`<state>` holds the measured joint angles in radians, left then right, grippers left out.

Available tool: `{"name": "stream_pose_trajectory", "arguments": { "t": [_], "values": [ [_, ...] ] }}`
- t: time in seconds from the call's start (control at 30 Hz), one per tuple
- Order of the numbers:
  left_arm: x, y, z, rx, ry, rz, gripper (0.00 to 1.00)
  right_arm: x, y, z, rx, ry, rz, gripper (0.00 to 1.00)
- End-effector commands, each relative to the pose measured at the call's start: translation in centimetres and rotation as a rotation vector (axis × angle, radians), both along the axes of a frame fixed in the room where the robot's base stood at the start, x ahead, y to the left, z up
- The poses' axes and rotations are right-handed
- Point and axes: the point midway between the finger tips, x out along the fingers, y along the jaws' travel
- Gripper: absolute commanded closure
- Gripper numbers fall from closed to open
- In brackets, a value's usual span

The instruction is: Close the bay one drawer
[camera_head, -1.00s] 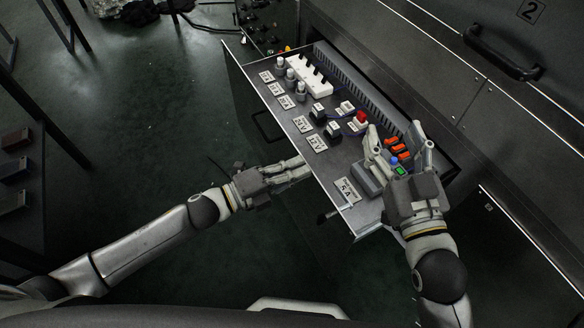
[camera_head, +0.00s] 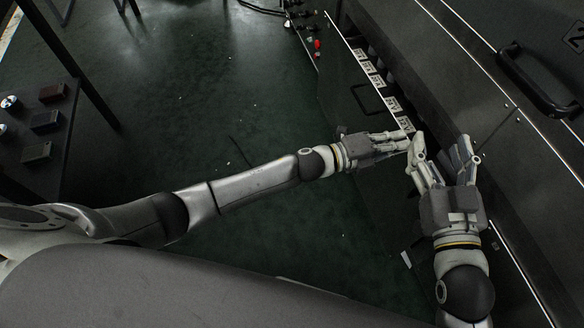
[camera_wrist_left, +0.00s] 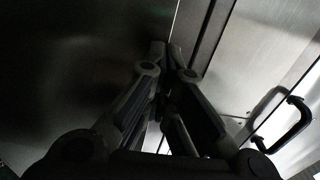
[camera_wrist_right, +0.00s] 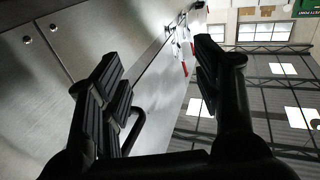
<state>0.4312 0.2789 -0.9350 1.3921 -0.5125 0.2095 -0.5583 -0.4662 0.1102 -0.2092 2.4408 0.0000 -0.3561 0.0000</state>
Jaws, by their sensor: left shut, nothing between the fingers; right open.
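The bay one drawer (camera_head: 340,31) stands nearly in; a narrow strip of its top shows in the head view, with several white labels (camera_head: 393,103) along its front edge. The cabinet edge hides the rest of the top. Its dark front has a handle (camera_head: 362,98). My left gripper (camera_head: 406,140) is shut and empty, its fingertips at the near end of the drawer front; I cannot tell whether they touch. Its fingers (camera_wrist_left: 170,55) meet in the left wrist view. My right gripper (camera_head: 442,143) is open and empty above the cabinet edge near that end.
The cabinet (camera_head: 440,60) runs along the right, with a large black handle (camera_head: 535,80) on its upper panel. A dark shelf with several small blocks (camera_head: 45,120) stands at the left. The green floor (camera_head: 230,95) between is clear.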

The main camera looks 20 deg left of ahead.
Motion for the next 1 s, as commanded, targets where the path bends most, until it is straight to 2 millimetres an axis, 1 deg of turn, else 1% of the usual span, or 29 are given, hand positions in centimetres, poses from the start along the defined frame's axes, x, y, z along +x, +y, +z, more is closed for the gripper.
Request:
{"name": "stream_pose_trajectory", "arguments": {
  "t": [0.03, 0.1, 0.3, 0.83, 1.0],
  "values": [
    [0.4, -0.7, -0.1, -0.001, -0.001, 0.000, 1.00, 0.0, 0.1, 0.4, 0.008, -0.030, 0.002, 0.41],
    [0.9, -1.2, -0.1, 0.000, 0.000, 0.000, 1.00, 0.0, 0.2, 1.2, 0.018, -0.068, 0.004, 0.41],
    [1.5, -2.2, -0.1, 0.001, 0.000, 0.000, 1.00, -0.1, 0.3, 2.4, 0.034, -0.128, 0.008, 0.41],
    [1.6, -2.4, 0.0, 0.001, 0.001, 0.000, 1.00, -0.1, 0.3, 2.6, 0.036, -0.138, 0.008, 0.41],
    [1.6, -2.0, 0.0, 0.002, 0.001, 0.001, 1.00, -0.1, 0.3, 2.6, 0.034, -0.132, 0.008, 0.41]
  ]
}}
